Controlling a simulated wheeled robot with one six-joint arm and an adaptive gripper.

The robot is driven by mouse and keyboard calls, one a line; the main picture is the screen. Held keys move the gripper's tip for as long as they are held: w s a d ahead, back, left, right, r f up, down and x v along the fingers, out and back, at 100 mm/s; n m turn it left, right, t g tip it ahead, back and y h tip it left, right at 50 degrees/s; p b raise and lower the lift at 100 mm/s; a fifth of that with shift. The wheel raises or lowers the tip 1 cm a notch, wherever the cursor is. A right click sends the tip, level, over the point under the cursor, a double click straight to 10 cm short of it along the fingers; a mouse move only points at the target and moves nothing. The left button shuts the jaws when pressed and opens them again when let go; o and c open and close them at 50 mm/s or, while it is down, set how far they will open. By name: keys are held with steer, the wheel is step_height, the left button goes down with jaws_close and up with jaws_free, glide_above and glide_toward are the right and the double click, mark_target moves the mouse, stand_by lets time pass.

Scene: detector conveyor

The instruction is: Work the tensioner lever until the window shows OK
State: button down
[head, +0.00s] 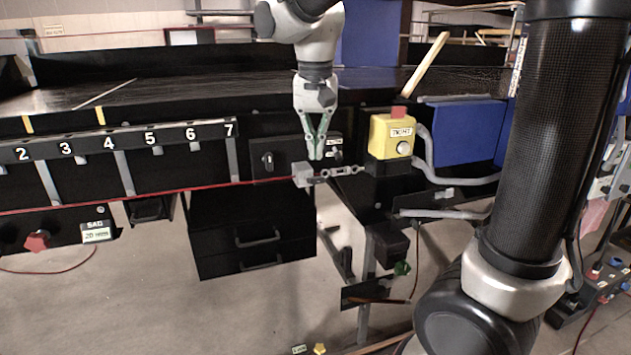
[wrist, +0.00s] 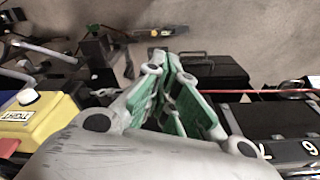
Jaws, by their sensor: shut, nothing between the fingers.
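My gripper (head: 316,157) points down with its green-padded fingers closed and empty. In the head view it is just above a grey metal block and link fitting (head: 303,175), which sits at the end of the red cable and seems to be the tensioner with its lever. I cannot tell whether the fingertips touch it. In the wrist view the closed fingers (wrist: 185,112) hide what lies directly under them. The small window (head: 97,234) on the box marked SAG, at lower left, seems to read 20 mm; the text is small.
A yellow box with a button (head: 392,137) stands right of the fitting, also at left in the wrist view (wrist: 38,118). The red cable (head: 120,197) runs left below a numbered rail (head: 110,143). A black drawer unit (head: 250,235) is below. A red knob (head: 37,241) is beside the window.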

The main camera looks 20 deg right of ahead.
mark_target(316, 178)
steer(key=shift+w+d+f, duration=0.1)
steer(key=shift+w+f, duration=0.05)
steer(key=shift+f, duration=1.35)
steer(key=shift+w+d+f, duration=0.1)
steer(key=shift+f, duration=1.5)
steer(key=shift+f, duration=2.15)
steer(key=shift+a, duration=0.1)
steer(key=s, duration=0.2)
steer(key=a+r, duration=0.1)
steer(key=shift+s, duration=0.4)
steer(key=shift+r, duration=0.1)
